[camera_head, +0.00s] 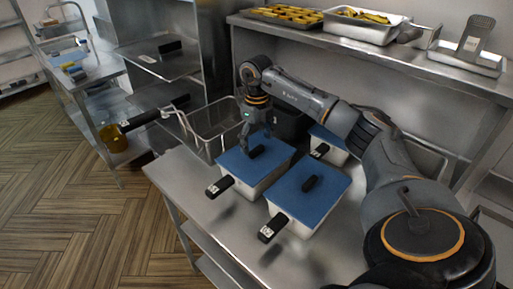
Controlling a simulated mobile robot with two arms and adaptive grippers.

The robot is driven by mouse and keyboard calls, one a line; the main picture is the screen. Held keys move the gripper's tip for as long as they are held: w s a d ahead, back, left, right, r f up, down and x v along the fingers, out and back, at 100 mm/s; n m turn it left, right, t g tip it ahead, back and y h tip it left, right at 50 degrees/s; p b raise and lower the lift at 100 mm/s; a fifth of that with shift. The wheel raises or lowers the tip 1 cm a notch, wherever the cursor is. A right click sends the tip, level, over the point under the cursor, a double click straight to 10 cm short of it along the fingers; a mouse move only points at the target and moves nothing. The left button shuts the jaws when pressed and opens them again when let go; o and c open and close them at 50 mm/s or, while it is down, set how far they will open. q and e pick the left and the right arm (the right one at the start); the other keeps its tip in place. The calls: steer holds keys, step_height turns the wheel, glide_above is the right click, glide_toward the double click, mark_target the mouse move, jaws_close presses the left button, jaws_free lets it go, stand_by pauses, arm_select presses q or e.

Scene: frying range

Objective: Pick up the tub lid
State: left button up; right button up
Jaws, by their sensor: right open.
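Several white tubs with flat blue lids and black knobs stand on the steel table. The left blue lid (236,163) lies flat on its tub (262,187), with its black knob (256,152) on top. A second blue lid (318,198) is to its right, and a third blue lid (326,135) is behind, partly hidden by my arm. My right gripper (245,143) points down just above the left lid, close to its knob. It is open and empty; whether a finger touches the knob I cannot tell. My left gripper is not in view.
A wire fry basket (215,128) stands behind the tubs at left. Black tub handles (273,228) stick out toward the front. The shelf (400,62) above carries trays of food (360,24). Bare table (190,180) lies left of the tubs.

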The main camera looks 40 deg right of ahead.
steer(key=shift+f, duration=1.2)
steer(key=c, duration=1.4)
steer(key=shift+o, duration=0.2)
steer(key=shift+r, duration=0.15)
